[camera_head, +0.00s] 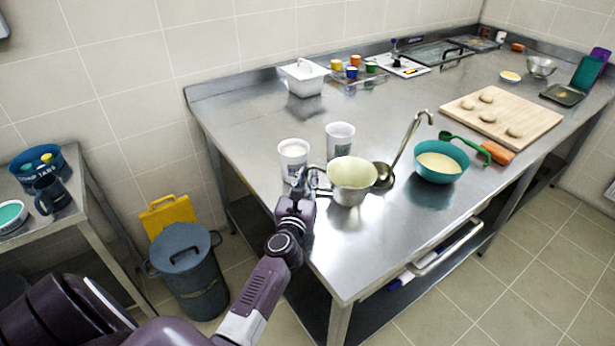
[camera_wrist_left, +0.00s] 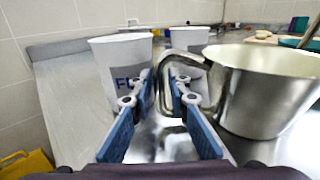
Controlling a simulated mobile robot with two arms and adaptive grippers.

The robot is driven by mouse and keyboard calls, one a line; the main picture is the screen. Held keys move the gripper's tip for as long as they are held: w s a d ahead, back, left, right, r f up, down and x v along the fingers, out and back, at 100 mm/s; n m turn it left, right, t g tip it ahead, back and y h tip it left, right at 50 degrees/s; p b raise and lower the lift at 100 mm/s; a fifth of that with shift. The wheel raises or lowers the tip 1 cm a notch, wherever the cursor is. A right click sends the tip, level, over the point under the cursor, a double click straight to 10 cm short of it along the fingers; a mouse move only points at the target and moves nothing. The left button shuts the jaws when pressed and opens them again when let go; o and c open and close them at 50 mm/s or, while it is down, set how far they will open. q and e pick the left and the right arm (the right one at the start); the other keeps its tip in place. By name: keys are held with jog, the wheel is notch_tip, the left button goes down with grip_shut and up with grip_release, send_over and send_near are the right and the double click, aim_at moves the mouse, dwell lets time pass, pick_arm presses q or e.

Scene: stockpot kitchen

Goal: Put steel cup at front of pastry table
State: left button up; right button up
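The steel cup (camera_head: 345,192), a wide metal cup with a side handle and pale contents or inside, stands upright on the near left part of the steel pastry table (camera_head: 378,240). It also fills the right of the left wrist view (camera_wrist_left: 255,105). My left gripper (camera_head: 303,182) is at the cup's left, on the handle side. In the left wrist view its two blue-padded fingers (camera_wrist_left: 160,95) are apart, with the handle (camera_wrist_left: 163,88) showing between their tips. Whether a finger touches the handle is unclear. My right gripper is not in view.
Two white tubs (camera_head: 293,158) (camera_head: 340,140) stand close behind the gripper. A ladle (camera_head: 385,172) and a teal bowl (camera_head: 441,165) are right of the cup. A dough board (camera_head: 500,118) lies farther right. The table's front strip is clear.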

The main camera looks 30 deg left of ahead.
pick_arm(q)
jog(key=shift+r, duration=0.2)
jog(key=shift+s+d+f, duration=0.1)
jog(key=shift+s+d, duration=0.05)
jog(key=shift+s, duration=0.15)
jog(key=v, duration=1)
jog(key=shift+s, duration=0.15)
jog(key=shift+s+d+b, duration=0.25)
jog(key=shift+s+b, duration=0.05)
jog(key=shift+s, duration=0.2)
